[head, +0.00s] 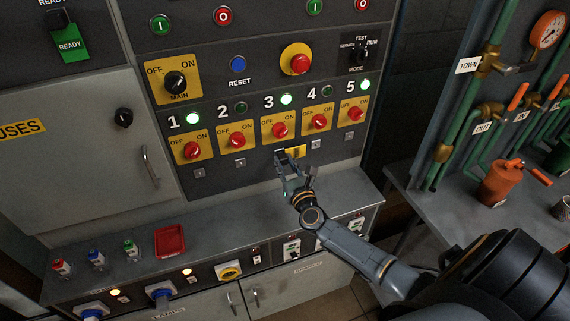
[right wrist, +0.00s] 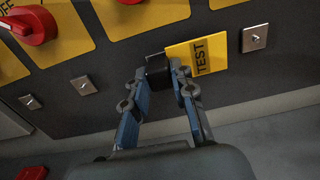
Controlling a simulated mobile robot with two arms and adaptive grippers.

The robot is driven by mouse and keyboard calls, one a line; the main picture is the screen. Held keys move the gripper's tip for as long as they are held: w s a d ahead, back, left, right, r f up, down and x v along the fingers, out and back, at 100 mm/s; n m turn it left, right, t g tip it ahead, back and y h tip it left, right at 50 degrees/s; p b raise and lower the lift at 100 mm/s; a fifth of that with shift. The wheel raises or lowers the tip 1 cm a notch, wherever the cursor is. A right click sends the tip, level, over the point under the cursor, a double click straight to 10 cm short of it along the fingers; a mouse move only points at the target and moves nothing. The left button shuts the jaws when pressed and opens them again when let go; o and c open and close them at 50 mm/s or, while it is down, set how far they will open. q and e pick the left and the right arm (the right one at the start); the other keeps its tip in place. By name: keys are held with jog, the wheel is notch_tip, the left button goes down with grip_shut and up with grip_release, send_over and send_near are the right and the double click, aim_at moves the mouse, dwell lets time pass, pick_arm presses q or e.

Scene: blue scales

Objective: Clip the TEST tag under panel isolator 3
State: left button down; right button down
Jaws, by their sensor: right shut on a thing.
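The yellow TEST tag (right wrist: 203,54) is in my right gripper (right wrist: 158,75), which is shut on the tag's dark end. In the head view the tag (head: 295,152) shows as a small yellow piece just below isolator 3 (head: 280,131), with my right gripper (head: 286,156) at it. The tag is close to the panel face; I cannot tell whether it touches. The clip under isolator 3 is hidden behind the gripper and tag. Small square clips show under the neighbours, such as the one under isolator 4 (head: 316,144). My left gripper is not in view.
A grey ledge (head: 215,226) runs below the panel, with a red tray (head: 170,240) and several small padlock-like items (head: 97,257) at its left. Isolator 4's red knob (head: 319,121) is near. A bench with an orange can (head: 501,184) stands at the right.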

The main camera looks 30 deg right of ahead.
jog(key=shift+w+d, duration=0.1)
jog(key=shift+w, duration=0.35)
jog(key=c, duration=1)
grip_release()
jog(key=shift+s, duration=0.1)
jog(key=shift+s+f, duration=0.1)
jog(key=shift+s, duration=0.25)
jog(key=v, duration=1.1)
